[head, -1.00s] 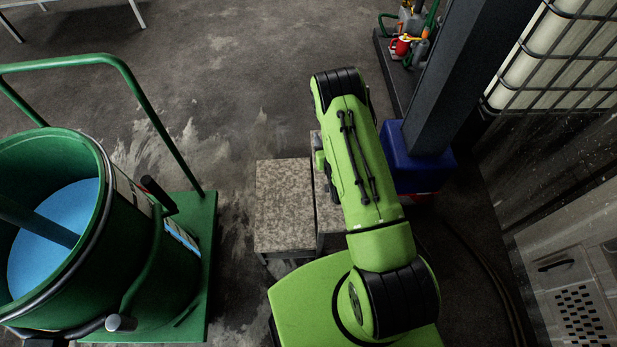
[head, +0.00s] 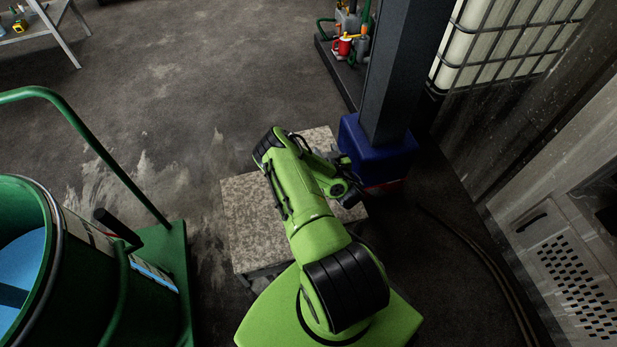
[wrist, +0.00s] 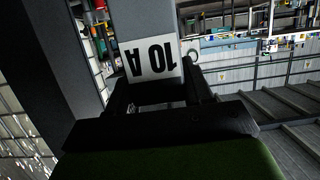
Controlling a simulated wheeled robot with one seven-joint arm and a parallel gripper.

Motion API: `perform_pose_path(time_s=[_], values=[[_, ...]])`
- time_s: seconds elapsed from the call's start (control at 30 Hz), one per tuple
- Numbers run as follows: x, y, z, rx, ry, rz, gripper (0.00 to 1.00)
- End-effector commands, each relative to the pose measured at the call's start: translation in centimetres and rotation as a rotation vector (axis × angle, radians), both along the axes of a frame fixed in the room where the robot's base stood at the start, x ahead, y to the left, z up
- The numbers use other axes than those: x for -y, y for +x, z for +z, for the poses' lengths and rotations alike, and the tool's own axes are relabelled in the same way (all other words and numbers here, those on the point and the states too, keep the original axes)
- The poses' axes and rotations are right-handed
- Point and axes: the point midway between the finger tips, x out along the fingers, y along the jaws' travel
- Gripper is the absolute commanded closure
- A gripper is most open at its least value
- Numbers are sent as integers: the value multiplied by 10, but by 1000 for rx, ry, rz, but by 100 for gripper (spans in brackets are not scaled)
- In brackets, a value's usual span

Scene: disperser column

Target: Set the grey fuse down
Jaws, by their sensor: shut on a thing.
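The grey fuse (wrist: 145,18) is in the wrist view, a grey block with a white label reading "10 A" upside down. My gripper (wrist: 157,92) is shut on it, with a dark finger on each side of its lower end. In the head view my gripper (head: 350,190) is at the right of my bent green arm, above the right side of the speckled low table (head: 245,225). The fuse cannot be made out there. No surface touching the fuse is visible.
A blue block (head: 372,150) at the foot of a dark column (head: 397,70) stands close beyond my gripper. A green drum (head: 75,290) on a green trolley (head: 170,285) stands at left. The table's left part is bare. A caged white tank (head: 500,40) is at the back right.

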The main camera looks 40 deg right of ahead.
Motion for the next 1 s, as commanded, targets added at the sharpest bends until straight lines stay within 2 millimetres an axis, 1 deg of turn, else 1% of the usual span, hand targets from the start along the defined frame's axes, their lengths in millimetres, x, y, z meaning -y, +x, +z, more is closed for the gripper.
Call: perform_pose_path(time_s=[0.07,0.17,0.3,0.43,0.5,0.57,0.63,0.8,0.93,0.97,1.0], values=[[7,-5,-7,-1,1,-3,81],[9,-7,-23,0,3,-5,81],[9,-7,-54,0,3,-6,81],[9,-6,-76,0,3,-5,81],[9,-7,-92,1,3,-6,81],[8,-6,-103,0,3,-5,81],[9,-6,-107,-1,1,-4,81],[8,-6,-104,-1,0,-4,81],[8,-6,-108,-1,1,-4,81],[8,-6,-107,-2,1,-5,46],[8,-6,-107,-2,1,-5,40]])
